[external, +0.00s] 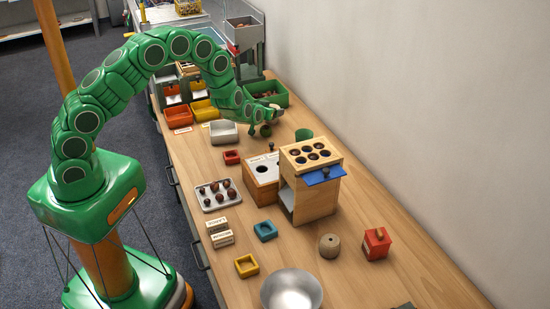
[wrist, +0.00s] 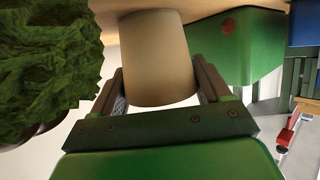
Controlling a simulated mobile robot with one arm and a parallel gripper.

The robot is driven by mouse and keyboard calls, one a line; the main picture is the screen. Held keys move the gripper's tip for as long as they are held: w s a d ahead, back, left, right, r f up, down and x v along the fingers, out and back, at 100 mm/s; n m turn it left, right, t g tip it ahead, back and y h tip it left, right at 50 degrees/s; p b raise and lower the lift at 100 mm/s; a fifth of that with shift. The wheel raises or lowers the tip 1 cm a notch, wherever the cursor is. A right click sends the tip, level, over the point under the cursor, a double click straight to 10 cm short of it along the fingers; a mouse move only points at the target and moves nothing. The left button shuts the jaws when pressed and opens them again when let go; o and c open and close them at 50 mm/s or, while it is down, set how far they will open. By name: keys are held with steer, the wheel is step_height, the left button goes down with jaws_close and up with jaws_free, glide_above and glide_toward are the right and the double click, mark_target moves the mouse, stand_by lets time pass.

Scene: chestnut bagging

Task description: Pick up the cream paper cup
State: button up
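The cream paper cup (wrist: 158,60) is large in the wrist view, between the two fingers of my gripper (wrist: 158,85). It shows as a plain tan-cream tapered shape, with its far end against the wooden tabletop. The fingers lie very close to both sides of the cup. I cannot tell whether they press on it or whether a thin gap is left. In the external view my gripper (external: 264,112) is low over the far part of the table, by the green bin, and the cup is mostly hidden or too small to make out.
A crumpled leafy green thing (wrist: 45,60) is close to the fingers in the wrist view. A green bin (wrist: 232,45) stands on the other side.

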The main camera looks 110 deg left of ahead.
steer(key=shift+c, duration=1.4)
steer(key=shift+r, duration=0.1)
steer(key=shift+r, duration=0.65)
steer(key=s+d+r, duration=0.3)
steer(key=d+r, duration=0.2)
steer(key=d, duration=0.1)
steer(key=s+d+r, duration=0.3)
steer(key=d+r, duration=0.3)
steer(key=shift+s+d+r, duration=0.2)
steer(key=shift+s+r, duration=0.05)
